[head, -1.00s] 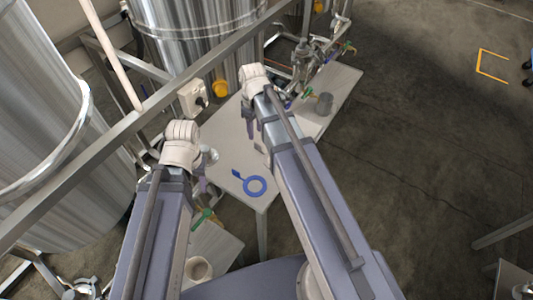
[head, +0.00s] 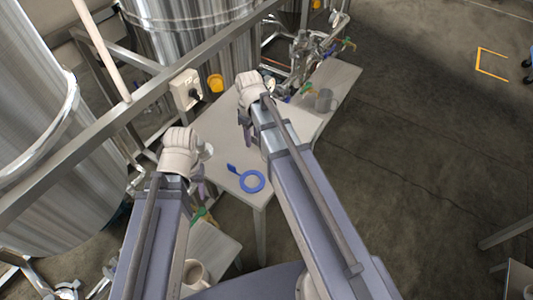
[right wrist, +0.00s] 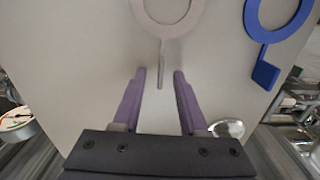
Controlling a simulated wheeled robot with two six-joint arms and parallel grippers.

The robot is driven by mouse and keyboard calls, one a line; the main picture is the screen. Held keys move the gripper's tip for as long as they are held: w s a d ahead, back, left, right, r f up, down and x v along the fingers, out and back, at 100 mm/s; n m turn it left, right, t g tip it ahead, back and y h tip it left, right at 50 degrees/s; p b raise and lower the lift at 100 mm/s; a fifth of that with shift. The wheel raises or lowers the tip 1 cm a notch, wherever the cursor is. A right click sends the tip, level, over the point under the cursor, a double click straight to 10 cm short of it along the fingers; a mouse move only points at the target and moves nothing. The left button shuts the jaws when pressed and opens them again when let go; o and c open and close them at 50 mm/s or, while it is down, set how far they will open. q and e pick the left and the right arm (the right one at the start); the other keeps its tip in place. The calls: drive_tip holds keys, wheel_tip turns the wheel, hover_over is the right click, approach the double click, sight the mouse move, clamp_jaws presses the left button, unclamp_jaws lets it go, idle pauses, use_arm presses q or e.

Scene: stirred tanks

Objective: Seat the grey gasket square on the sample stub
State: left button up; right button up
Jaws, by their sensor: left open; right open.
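The grey gasket (right wrist: 168,12), a flat ring with a narrow tab, lies on the pale table and is cut off by the top edge of the right wrist view. My right gripper (right wrist: 158,74) is open and empty, its purple fingers on either side of the tab's end. I cannot tell its height above the tab. In the head view my right gripper (head: 248,135) is over the table, and the gasket cannot be made out there. My left gripper (head: 200,190) is open beside the table's left edge, partly hidden by its arm. I cannot clearly identify the sample stub.
A blue gasket (head: 252,181) with a tab lies near the table's front corner; the right wrist view shows it (right wrist: 265,72) right of the grey one. A grey cup (head: 324,101) and metal valve fittings (head: 300,50) are at the far end. Steel tanks (head: 190,45) and a rail line the left.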

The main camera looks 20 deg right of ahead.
clamp_jaws()
idle(0.3)
idle(0.3)
